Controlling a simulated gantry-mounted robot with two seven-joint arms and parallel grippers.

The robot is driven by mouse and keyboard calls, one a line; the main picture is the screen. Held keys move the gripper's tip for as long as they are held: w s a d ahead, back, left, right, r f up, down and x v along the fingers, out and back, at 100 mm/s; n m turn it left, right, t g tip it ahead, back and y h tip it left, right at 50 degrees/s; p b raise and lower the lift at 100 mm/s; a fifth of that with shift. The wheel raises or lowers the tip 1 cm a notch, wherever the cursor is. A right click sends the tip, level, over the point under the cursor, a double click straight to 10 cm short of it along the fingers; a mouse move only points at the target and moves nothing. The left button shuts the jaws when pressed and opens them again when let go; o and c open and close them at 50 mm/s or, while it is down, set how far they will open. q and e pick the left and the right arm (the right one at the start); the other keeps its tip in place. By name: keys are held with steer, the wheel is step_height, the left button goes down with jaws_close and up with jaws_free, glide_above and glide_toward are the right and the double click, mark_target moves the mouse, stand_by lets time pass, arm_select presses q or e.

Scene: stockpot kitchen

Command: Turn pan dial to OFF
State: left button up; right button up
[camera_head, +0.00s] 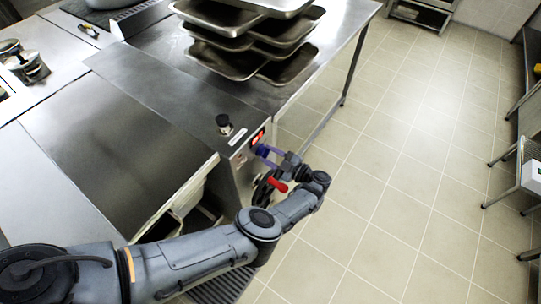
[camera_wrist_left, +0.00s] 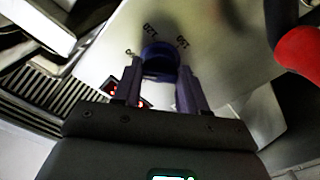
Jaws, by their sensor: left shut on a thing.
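The pan dial (camera_wrist_left: 160,51), a dark blue round knob, sits on the pale front panel (camera_wrist_left: 215,35) in the left wrist view. Small dark lettering, partly legible and upside down, stands around it. My left gripper (camera_wrist_left: 161,72) has one finger on each side of the dial and is shut on it. In the head view my left gripper (camera_head: 266,153) is at the end face of the steel pan unit (camera_head: 130,140), its fingers pointing to the panel. The dial is mostly hidden there by the fingers. My right gripper is not in view.
A red handle (camera_head: 277,185) sticks out just below my left gripper; it is close at right in the wrist view (camera_wrist_left: 300,50). A red lit display (camera_head: 257,138) is beside the dial. A black knob (camera_head: 224,121) stands on top. Stacked trays (camera_head: 235,65) lie behind. Tiled floor (camera_head: 400,150) is open to the right.

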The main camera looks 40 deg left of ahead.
arm_select(q)
steer(key=n+b, duration=0.1)
steer(key=n, duration=0.9)
steer(key=shift+n+b, duration=0.3)
steer(key=shift+b, duration=0.05)
stand_by(0.4)
steer(key=o, duration=1)
steer(key=d+b, duration=0.1)
steer(key=d, duration=0.2)
steer(key=d+b, duration=0.1)
steer(key=d, duration=0.3)
steer(key=w+d, duration=0.1)
steer(key=d, duration=0.3)
steer(key=shift+b, duration=0.4)
